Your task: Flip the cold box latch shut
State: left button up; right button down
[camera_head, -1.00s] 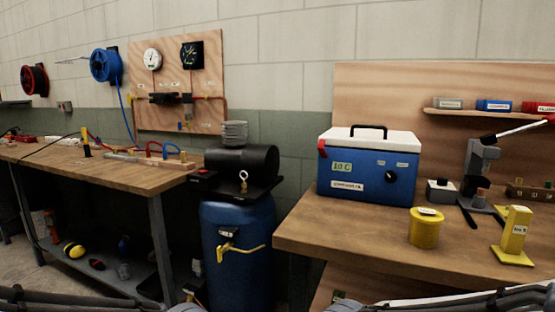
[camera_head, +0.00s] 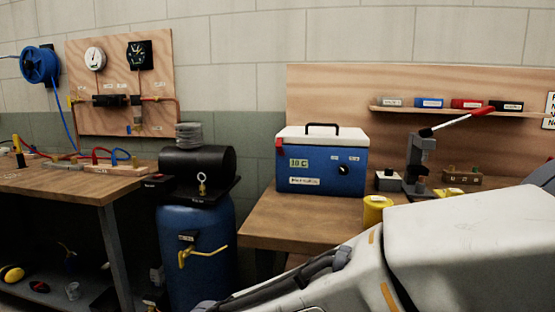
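The cold box (camera_head: 320,172) is blue with a white lid (camera_head: 322,136) and a black carry handle. It stands on the wooden bench at the right, with its lid down. A red latch (camera_head: 279,147) sits at the front left corner of the box, near the lid's edge. It is too small to tell exactly how it is set. A label on the front reads 10 C. A large white and grey arm link of mine (camera_head: 460,245) fills the lower right and covers the front of the bench. Neither gripper shows.
A yellow canister (camera_head: 377,211) stands right of the box, partly behind my arm. A lever press (camera_head: 418,160) stands behind it, below a shelf (camera_head: 455,110) with several small boxes. A blue tank (camera_head: 198,250) with a black cylinder on top stands left of the bench.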

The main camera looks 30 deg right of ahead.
aim_at(279, 147)
jog(key=k, duration=0.3)
jog(key=z, duration=0.75)
